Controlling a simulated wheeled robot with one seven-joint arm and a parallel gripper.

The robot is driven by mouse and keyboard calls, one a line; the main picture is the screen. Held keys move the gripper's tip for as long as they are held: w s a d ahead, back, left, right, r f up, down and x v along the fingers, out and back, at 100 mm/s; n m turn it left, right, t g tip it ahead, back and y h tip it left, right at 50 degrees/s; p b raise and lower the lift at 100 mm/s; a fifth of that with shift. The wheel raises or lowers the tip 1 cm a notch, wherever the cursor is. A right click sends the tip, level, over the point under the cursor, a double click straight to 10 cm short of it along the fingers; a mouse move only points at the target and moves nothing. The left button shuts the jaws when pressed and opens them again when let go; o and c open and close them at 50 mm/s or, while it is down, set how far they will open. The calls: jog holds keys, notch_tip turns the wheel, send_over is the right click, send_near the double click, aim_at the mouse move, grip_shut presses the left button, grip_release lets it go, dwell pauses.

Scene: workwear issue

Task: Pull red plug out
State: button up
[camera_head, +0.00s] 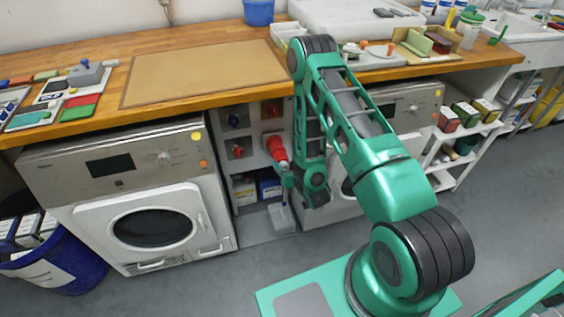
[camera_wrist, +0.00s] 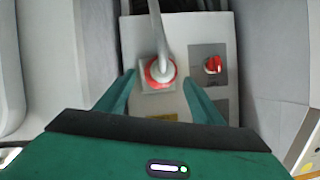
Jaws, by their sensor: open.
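The red plug (camera_head: 277,149) sticks out of the grey socket panel between the two washing machines, under the worktop. In the wrist view the plug (camera_wrist: 152,74) appears end-on as a red ring with a grey centre, and a grey cable (camera_wrist: 157,30) runs up from it. My gripper (camera_head: 285,171) is close to the plug's outer end. In the wrist view my gripper (camera_wrist: 159,80) is open, with one green finger on each side of the plug. I see no clear contact between fingers and plug.
A red rotary switch (camera_wrist: 212,65) sits right of the plug in the wrist view. The left washing machine (camera_head: 110,170) and the worktop edge (camera_head: 200,101) bound the space. A grey box (camera_head: 282,217) lies below.

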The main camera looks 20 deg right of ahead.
jog(key=shift+v, duration=2.05)
